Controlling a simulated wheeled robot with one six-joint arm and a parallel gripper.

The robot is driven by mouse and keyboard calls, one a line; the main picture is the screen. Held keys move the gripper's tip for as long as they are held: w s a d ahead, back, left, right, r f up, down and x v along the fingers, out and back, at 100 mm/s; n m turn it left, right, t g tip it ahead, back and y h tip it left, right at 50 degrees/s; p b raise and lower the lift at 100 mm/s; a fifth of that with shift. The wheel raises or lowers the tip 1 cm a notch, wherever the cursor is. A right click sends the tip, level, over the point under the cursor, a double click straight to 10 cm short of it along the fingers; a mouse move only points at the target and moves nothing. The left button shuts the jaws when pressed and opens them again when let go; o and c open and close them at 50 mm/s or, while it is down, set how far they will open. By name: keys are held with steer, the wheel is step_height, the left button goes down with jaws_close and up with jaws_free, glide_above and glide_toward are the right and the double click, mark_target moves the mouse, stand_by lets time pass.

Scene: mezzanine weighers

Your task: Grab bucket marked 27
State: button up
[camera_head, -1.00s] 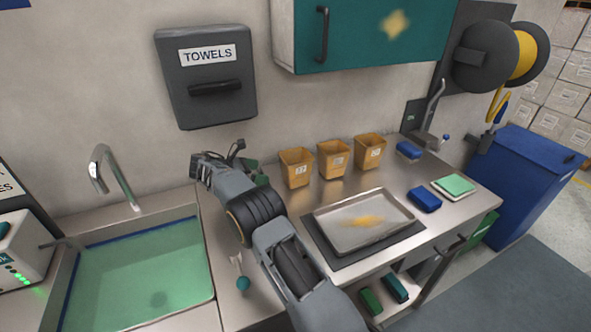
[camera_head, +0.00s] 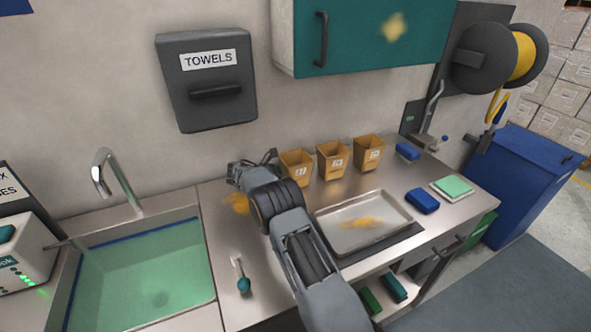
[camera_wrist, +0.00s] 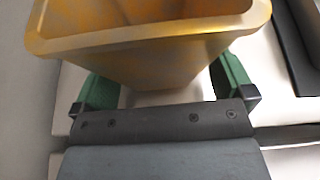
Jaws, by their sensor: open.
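Three orange-yellow buckets stand in a row by the wall on the steel counter. The left bucket (camera_head: 297,168) has a white label that seems to read 27. The labels of the middle bucket (camera_head: 333,160) and right bucket (camera_head: 369,153) are too small to read surely. My gripper (camera_head: 277,165) is at the left side of the left bucket, its fingers mostly hidden in the head view. In the wrist view, my open gripper (camera_wrist: 165,88) has a green finger on each side of a bucket (camera_wrist: 150,60). I cannot tell whether either finger touches it.
A metal tray (camera_head: 338,243) with a yellow stain lies on a dark mat in front of the buckets. Blue sponges (camera_head: 423,200) lie to the right. A sink (camera_head: 142,270) is at left. A teal cabinet (camera_head: 362,35) hangs above the buckets.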

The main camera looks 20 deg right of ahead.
steer(key=shift+x, duration=1.15)
steer(key=shift+c, duration=0.2)
steer(key=c, duration=1)
steer(key=shift+r, duration=0.15)
